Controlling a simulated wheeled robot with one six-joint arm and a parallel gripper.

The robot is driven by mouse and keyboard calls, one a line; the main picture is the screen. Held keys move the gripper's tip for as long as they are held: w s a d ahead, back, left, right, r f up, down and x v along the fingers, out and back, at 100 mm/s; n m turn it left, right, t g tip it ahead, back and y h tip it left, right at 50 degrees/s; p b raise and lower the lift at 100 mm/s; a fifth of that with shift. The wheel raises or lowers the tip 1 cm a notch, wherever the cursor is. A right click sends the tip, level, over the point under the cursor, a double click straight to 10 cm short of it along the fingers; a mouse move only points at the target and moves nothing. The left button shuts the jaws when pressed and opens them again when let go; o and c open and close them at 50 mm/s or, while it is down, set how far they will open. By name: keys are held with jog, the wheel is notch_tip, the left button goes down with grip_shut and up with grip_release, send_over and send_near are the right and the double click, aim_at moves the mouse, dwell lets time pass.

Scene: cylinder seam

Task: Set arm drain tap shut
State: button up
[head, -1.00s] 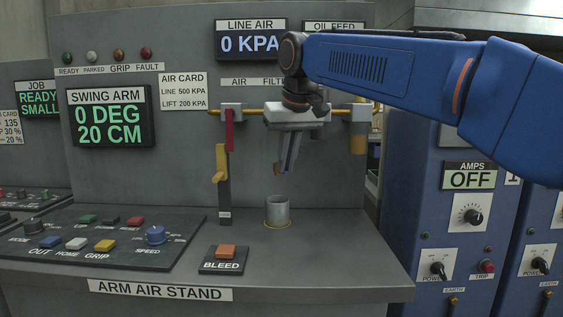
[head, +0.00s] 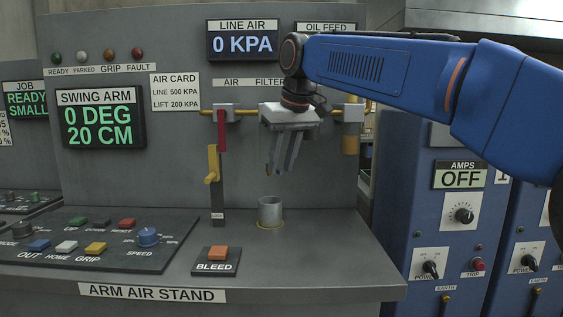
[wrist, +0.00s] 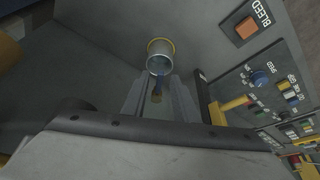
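My gripper (head: 284,168) points down in front of the panel, above a grey metal cup (head: 270,211). Its two fingers stand apart. The rest of the tap and filter is hidden behind my wrist. I see no clear grip on anything.
A red lever (head: 221,130) and a yellow lever (head: 213,165) stand left of the gripper. An amber bowl (head: 350,143) hangs to the right. The orange BLEED button (head: 217,253) is in front. The LINE AIR display (head: 243,43) reads 0 KPA.

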jog(key=v, duration=1.7)
jog(key=shift+s+d, duration=0.15)
jog(key=shift+s, duration=0.05)
